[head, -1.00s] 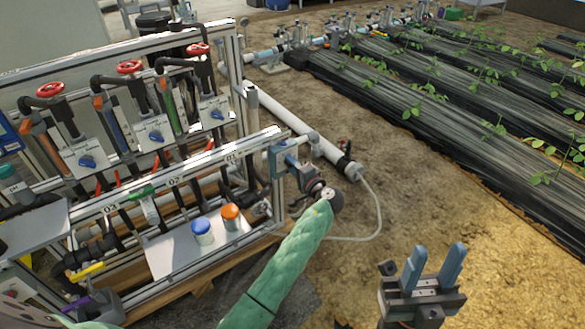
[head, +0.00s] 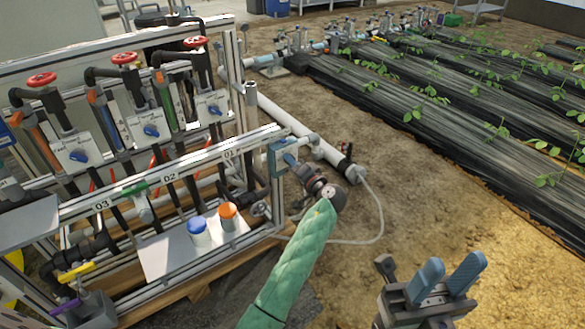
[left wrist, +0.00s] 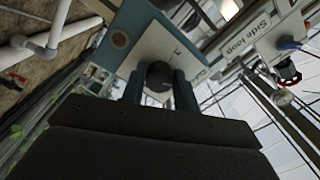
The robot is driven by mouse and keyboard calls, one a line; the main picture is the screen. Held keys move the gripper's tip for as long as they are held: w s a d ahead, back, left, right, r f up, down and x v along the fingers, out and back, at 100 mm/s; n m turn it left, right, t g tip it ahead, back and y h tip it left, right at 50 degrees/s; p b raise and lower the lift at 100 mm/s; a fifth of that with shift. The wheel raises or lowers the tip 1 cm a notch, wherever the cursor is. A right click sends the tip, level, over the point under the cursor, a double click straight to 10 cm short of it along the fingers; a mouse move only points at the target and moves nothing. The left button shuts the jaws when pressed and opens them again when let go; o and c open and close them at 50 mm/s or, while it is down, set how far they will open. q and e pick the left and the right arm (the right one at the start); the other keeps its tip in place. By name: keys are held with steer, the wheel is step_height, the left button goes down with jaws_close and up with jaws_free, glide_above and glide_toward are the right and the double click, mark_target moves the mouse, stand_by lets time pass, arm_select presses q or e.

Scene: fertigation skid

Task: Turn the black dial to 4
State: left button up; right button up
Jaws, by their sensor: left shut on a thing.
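The black dial (left wrist: 160,74) shows in the left wrist view on a pale panel with a blue edge. My left gripper (left wrist: 158,92) has its two dark fingers on either side of the dial and is shut on it. The dial's pointer and numbers cannot be read. In the head view my left gripper (head: 314,182) is at the small blue-grey box (head: 280,158) on the end of the skid's front rail, where the wrist hides the dial. My right gripper (head: 447,282) is open and empty, over bare soil at lower right.
The skid frame (head: 140,180) fills the left, with red handwheels (head: 124,58), blue knobs and two capped jars (head: 199,232) on a white shelf. A white pipe (head: 290,120) and thin hose run behind my left gripper. Plant beds (head: 430,100) lie at right.

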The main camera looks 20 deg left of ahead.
arm_select(q)
steer(key=shift+f+n, duration=0.2)
steer(key=shift+n, duration=0.1)
steer(key=o, duration=1)
steer(key=shift+r, duration=0.1)
steer(key=v, duration=0.7)
steer(key=shift+s+d+p, duration=0.3)
steer(key=shift+p, duration=0.05)
